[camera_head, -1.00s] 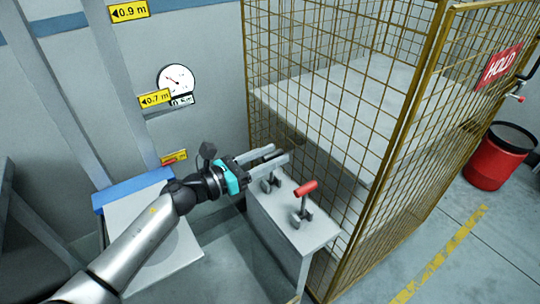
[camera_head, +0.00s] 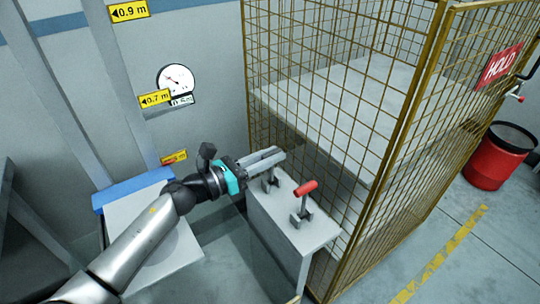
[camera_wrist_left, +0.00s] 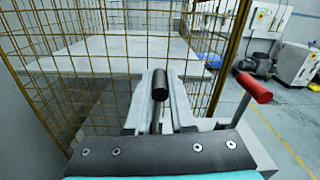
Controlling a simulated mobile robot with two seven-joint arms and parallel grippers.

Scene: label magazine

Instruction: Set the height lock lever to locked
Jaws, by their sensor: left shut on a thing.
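Two levers stand on a grey box-shaped stand (camera_head: 292,220). The nearer one has a red handle (camera_head: 306,188) on an upright stem; it also shows at the right in the left wrist view (camera_wrist_left: 254,88). The farther lever has a black grip, seen between my fingers in the left wrist view (camera_wrist_left: 160,82); its bracket shows below the fingers in the head view (camera_head: 270,184). My left gripper (camera_head: 279,155) is shut on this black-gripped lever, whose top the fingers hide in the head view. Which lever is the height lock is not readable. My right gripper is not in view.
A yellow wire cage (camera_head: 398,150) with a red HOLD sign (camera_head: 499,65) stands right behind the stand. A round gauge (camera_head: 177,80) and yellow height labels (camera_head: 128,11) are at the back left. A red bin (camera_head: 492,160) stands on the floor at right.

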